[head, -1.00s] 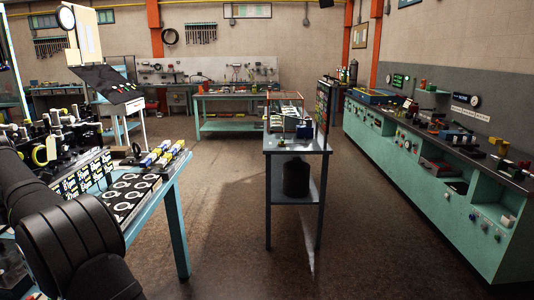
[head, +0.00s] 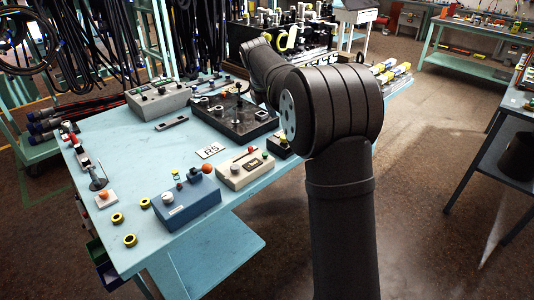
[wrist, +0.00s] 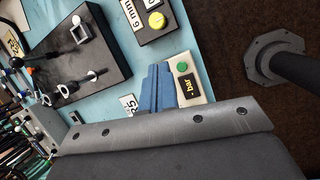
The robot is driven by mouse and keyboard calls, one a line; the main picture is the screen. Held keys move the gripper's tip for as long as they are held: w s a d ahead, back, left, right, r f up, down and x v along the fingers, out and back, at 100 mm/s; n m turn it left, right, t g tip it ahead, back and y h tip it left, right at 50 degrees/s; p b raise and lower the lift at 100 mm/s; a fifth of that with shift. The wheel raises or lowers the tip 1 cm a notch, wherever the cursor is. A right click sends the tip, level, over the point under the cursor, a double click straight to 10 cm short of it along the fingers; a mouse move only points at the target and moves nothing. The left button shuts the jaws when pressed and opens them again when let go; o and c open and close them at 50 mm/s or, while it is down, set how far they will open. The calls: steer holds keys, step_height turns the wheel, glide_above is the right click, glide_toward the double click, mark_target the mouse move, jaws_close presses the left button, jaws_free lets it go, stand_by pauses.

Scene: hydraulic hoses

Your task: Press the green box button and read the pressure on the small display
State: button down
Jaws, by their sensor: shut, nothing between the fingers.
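A beige box (head: 240,177) stands near the right edge of the light-blue table in the head view. In the wrist view the same box (wrist: 203,86) shows a green button (wrist: 182,67) and a small dark display (wrist: 187,86) with yellow lettering that reads "- bar"; no pressure number is readable. My gripper (wrist: 158,70) shows as blue fingers in the wrist view, shut and empty. It appears beside the box, left of the button in the picture, and covers part of the box's side. Contact cannot be judged. The head view does not show my fingers.
A small black box with a yellow button (wrist: 156,20) and a black fixture block (wrist: 75,55) are near the beige box. A blue box (head: 187,204), an R5 label (head: 210,150), a grey box (head: 158,101) and yellow rings share the table. The front right tabletop is clear.

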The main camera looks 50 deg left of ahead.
mark_target(264, 156)
steer(key=s+f+t+y, duration=0.1)
steer(key=y, duration=0.1)
steer(key=s+f+t+y, duration=0.2)
steer(key=shift+s+d+f+n, duration=0.1)
steer(key=shift+s+d+n, duration=0.05)
steer(key=shift+s+n, duration=0.15)
steer(key=shift+w+f, duration=0.1)
steer(key=shift+f, duration=4.35)
steer(key=shift+f, duration=0.4)
